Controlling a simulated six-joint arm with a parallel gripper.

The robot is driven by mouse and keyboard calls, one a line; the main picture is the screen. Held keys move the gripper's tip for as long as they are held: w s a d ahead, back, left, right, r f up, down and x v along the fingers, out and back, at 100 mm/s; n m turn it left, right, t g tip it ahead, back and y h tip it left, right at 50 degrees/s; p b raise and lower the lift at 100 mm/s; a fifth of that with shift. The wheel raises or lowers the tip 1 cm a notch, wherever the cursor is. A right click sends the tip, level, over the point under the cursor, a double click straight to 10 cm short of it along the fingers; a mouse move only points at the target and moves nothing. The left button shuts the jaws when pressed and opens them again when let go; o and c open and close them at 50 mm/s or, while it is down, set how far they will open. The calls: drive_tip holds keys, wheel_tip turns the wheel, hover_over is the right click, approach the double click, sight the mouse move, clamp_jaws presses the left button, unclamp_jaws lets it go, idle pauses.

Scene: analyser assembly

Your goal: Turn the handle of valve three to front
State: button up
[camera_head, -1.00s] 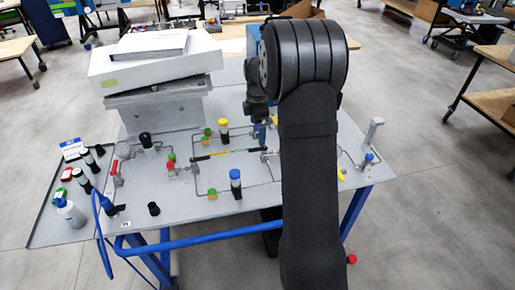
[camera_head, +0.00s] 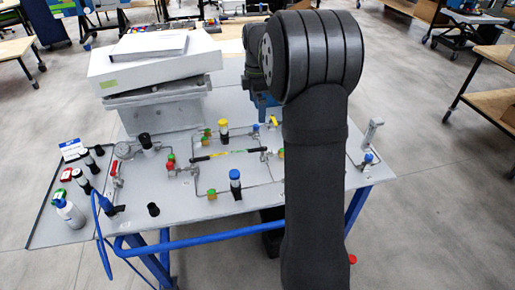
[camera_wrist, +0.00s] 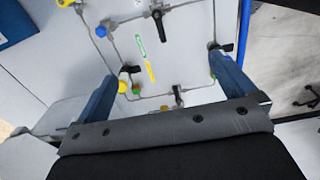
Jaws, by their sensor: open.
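The valve panel (camera_head: 265,190) is a grey tabletop with thin steel tubing and several valves. No label is readable, so I cannot tell which is valve three. In the wrist view, a black handle (camera_wrist: 158,25) points along the panel beyond my fingertips. My gripper (camera_wrist: 162,68) is open and empty, its two blue fingers spread wide above the panel. My arm hides part of the panel's right side.
Upright blue-capped (camera_head: 235,184) and yellow-capped (camera_head: 223,131) fittings stand up from the panel. A grey box (camera_head: 155,105) carrying a white case stands at the back left.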

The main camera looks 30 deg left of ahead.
drive_tip(key=shift+r, duration=0.35)
